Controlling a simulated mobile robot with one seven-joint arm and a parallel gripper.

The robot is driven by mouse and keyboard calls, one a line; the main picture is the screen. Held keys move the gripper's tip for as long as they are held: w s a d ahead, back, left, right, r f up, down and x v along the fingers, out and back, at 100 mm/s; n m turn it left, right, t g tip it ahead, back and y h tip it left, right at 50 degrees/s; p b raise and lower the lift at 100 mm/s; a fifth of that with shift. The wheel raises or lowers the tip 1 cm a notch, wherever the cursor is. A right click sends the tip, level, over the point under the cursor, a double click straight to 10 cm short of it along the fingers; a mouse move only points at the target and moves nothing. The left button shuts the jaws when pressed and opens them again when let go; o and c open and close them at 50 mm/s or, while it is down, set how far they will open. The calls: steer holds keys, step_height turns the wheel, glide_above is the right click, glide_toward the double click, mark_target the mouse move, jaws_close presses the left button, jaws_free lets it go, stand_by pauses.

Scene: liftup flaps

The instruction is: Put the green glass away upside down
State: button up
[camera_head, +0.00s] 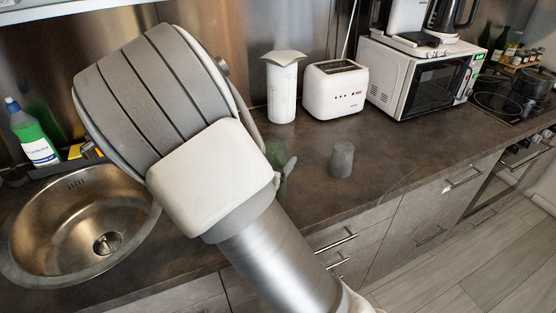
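A green glass (275,152) shows only in part on the counter, just right of my arm's large pale link. The link hides most of it, so I cannot tell which way up it is. A small grey finger-like piece (290,165), apparently part of my gripper, shows right beside the green. The rest of my gripper is hidden behind my arm. I cannot see whether it is open or shut, or whether it touches the glass.
Behind are a white canister (282,92), a toaster (335,90) and a microwave (415,78). A sink (45,235) and soap bottle (32,135) are left. Counter right of the cup is clear.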

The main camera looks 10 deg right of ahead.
steer(key=s+d+r+b, duration=0.6)
steer(key=s+d+r, duration=0.2)
steer(key=shift+d, duration=0.2)
stand_by(0.4)
steer(key=shift+r, duration=0.15)
steer(key=shift+s, duration=0.1)
